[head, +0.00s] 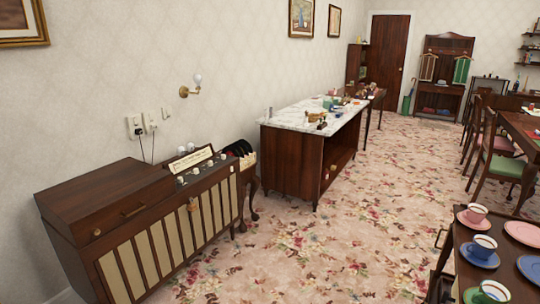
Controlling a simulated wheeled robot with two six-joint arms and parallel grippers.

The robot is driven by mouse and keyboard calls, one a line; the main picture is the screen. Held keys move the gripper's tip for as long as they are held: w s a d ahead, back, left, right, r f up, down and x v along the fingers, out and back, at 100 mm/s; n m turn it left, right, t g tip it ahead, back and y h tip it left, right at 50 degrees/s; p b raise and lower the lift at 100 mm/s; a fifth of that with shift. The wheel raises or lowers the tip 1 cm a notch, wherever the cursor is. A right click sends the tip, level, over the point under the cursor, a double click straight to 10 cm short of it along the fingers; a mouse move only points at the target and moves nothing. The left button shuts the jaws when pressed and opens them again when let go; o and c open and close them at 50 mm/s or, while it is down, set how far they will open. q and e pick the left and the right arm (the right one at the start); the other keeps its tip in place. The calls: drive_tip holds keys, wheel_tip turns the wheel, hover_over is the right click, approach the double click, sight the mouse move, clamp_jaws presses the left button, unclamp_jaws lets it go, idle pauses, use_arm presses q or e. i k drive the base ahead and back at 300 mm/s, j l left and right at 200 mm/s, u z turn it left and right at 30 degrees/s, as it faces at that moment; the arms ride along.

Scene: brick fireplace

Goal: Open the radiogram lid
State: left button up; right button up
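The radiogram (150,255) is a long dark wooden cabinet with cream slatted front panels, standing against the left wall in the head view. Its lid (105,188) is the flat brown top over the left part, and it looks shut. A small handle (133,211) sits on the front edge below the lid. To the right of the lid is a panel with a cream dial (190,160) and several pale knobs. Neither of my grippers is in view, so their relation to the lid does not show.
A marble-topped cabinet (315,118) with small items stands beyond the radiogram. A dark trolley (462,238) with cups and plates is at the lower right. Chairs and a table (520,125) are farther right. The flowered carpet (310,255) between them is clear.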

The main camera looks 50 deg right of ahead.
sight(104, 198)
drive_tip(key=i+l+z, duration=1.05)
drive_tip(key=i+l, duration=0.15)
drive_tip(key=i, duration=0.25)
drive_tip(key=i+l, duration=0.15)
drive_tip(key=i, duration=0.2)
drive_tip(key=i+l, duration=0.15)
drive_tip(key=i, duration=0.25)
drive_tip(key=u, duration=1.45)
